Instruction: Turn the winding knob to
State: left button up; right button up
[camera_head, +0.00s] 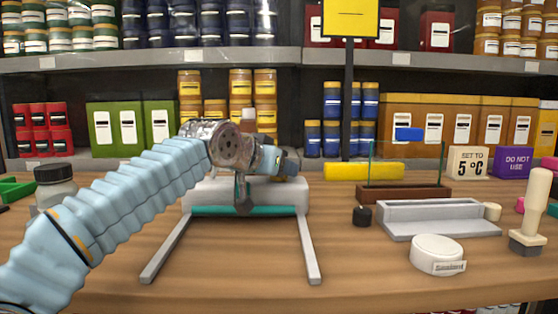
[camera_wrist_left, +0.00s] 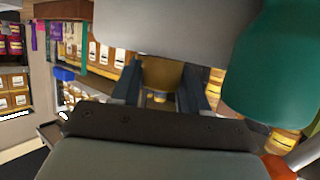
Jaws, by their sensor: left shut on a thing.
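A grey-white device (camera_head: 295,198) with a teal band and two long grey legs stands on the wooden table. My left arm reaches in from the left and covers much of its top. My left gripper (camera_head: 287,165) is at the device's upper right side. In the left wrist view, the fingers of the gripper (camera_wrist_left: 163,85) close on a brown-gold knob (camera_wrist_left: 161,73) beside the grey body (camera_wrist_left: 165,25) and a teal part (camera_wrist_left: 275,70). The knob's markings are hidden. My right gripper is not in view.
A white round piece (camera_head: 436,250), a grey tray (camera_head: 440,228), a black knob (camera_head: 362,215) and a cream-handled stamp (camera_head: 531,210) are on the right. A yellow block (camera_head: 364,171) lies behind. A jar (camera_head: 55,186) stands left. The front middle of the table is clear.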

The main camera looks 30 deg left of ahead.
pick_arm(q)
jog(key=shift+a+r+m+g+h+p, duration=0.1)
jog(key=shift+m+g+h+p, duration=0.45)
jog(key=shift+m+h, duration=1.45)
jog(key=o, duration=1)
jog(key=shift+c, duration=0.2)
jog(key=v, duration=1.3)
jog(key=shift+s+a, duration=0.25)
jog(key=shift+s, duration=0.1)
